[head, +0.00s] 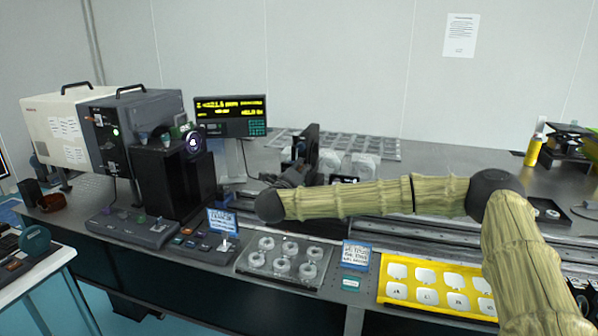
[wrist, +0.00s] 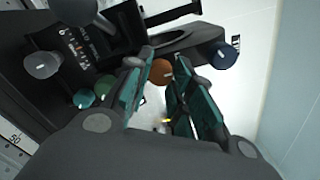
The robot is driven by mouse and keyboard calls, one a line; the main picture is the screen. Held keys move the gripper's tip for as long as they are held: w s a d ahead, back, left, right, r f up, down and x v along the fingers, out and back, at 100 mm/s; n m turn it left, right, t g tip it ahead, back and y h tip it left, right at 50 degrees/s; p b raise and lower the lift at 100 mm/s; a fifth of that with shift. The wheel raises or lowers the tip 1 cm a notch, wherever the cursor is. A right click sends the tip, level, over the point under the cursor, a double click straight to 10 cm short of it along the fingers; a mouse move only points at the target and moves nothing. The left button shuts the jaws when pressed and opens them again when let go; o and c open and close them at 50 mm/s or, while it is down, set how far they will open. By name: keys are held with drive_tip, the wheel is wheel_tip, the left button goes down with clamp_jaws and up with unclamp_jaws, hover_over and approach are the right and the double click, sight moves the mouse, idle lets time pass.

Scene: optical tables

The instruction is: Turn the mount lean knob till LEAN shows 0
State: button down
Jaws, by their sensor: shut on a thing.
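In the wrist view my gripper (wrist: 167,66) has its teal-padded fingers on either side of an orange-brown knob (wrist: 160,73) and is shut on it. The knob sits on a dark mount (wrist: 75,60) with white markings too small to read. In the head view my gripper (head: 290,176) is at the dark upright mount (head: 308,143) behind my arm, and its fingertips are hidden. A readout box (head: 231,115) with yellow digits stands to the left; I cannot make out a LEAN value on it.
Other knobs surround the held one: grey (wrist: 42,65), teal (wrist: 83,98), green (wrist: 104,86) and dark blue (wrist: 222,55). In the head view, a tray of clear rings (head: 245,271) and a yellow tray (head: 384,291) lie in front. A lamp housing (head: 70,128) stands left.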

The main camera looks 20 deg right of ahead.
drive_tip(key=shift+r+n, duration=0.1)
drive_tip(key=shift+n, duration=0.2)
drive_tip(key=n+p, duration=0.1)
drive_tip(key=n, duration=0.3)
drive_tip(key=shift+r+n+p, duration=0.15)
drive_tip(key=shift+n+p, duration=0.15)
drive_tip(key=n+p, duration=0.1)
drive_tip(key=n, duration=0.2)
drive_tip(key=shift+n+p, duration=0.55)
drive_tip(key=shift+n, duration=1.15)
drive_tip(key=shift+f, duration=0.2)
drive_tip(key=c, duration=1.2)
unclamp_jaws()
drive_tip(key=shift+c, duration=0.2)
